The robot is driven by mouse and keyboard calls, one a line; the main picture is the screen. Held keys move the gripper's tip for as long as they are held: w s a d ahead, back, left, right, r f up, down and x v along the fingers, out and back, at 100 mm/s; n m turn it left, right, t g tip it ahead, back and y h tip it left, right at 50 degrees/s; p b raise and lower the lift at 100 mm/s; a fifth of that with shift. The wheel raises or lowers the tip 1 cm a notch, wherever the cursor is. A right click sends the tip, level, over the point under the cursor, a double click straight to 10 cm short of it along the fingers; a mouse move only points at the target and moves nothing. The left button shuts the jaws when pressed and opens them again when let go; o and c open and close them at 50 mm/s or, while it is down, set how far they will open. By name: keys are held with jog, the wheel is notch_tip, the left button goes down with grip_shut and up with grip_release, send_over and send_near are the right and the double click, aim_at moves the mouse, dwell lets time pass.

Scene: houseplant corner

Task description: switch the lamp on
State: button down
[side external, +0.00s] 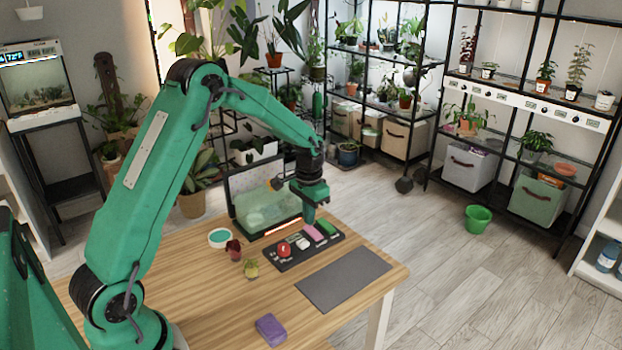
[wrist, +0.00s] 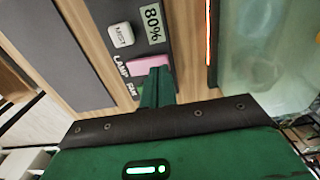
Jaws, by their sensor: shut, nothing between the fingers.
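A dark control panel (side external: 292,253) lies on the wooden table. It carries a pink switch (side external: 313,231), which also shows in the wrist view (wrist: 150,64) beside the label LAMP. A green switch (side external: 328,226) sits beside it, near the label FAN in the wrist view. My gripper (side external: 309,220) is shut and empty, pointing down at the panel. In the wrist view its fingertips (wrist: 157,74) overlap the lower edge of the pink switch and partly hide the green one. I cannot tell whether they touch. No lamp can be made out clearly.
A white MIST button (wrist: 121,35), an 80% display (wrist: 153,22) and a red button (side external: 284,249) are on the panel. A glass tank (side external: 265,206) stands behind it, with a glowing orange strip (wrist: 208,45). A grey mat (side external: 343,279) and purple block (side external: 270,329) lie nearer.

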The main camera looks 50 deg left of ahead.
aim_at(309, 228)
jog(key=shift+f, duration=0.85)
dwell(0.7)
jog(key=shift+r, duration=3.55)
jog(key=s+d+r+t, duration=0.3)
jog(key=s+d+r, duration=0.4)
jog(key=s+r, duration=0.5)
jog(key=s+d+r+t, duration=0.1)
jog(key=s+d, duration=0.1)
jog(key=s, duration=0.5)
jog(key=s+d+r+t, duration=0.1)
jog(key=s+d, duration=0.2)
jog(key=s, duration=0.4)
jog(key=shift+d+r+t, duration=0.25)
jog(key=shift+r+t, duration=0.05)
jog(key=shift+r, duration=0.05)
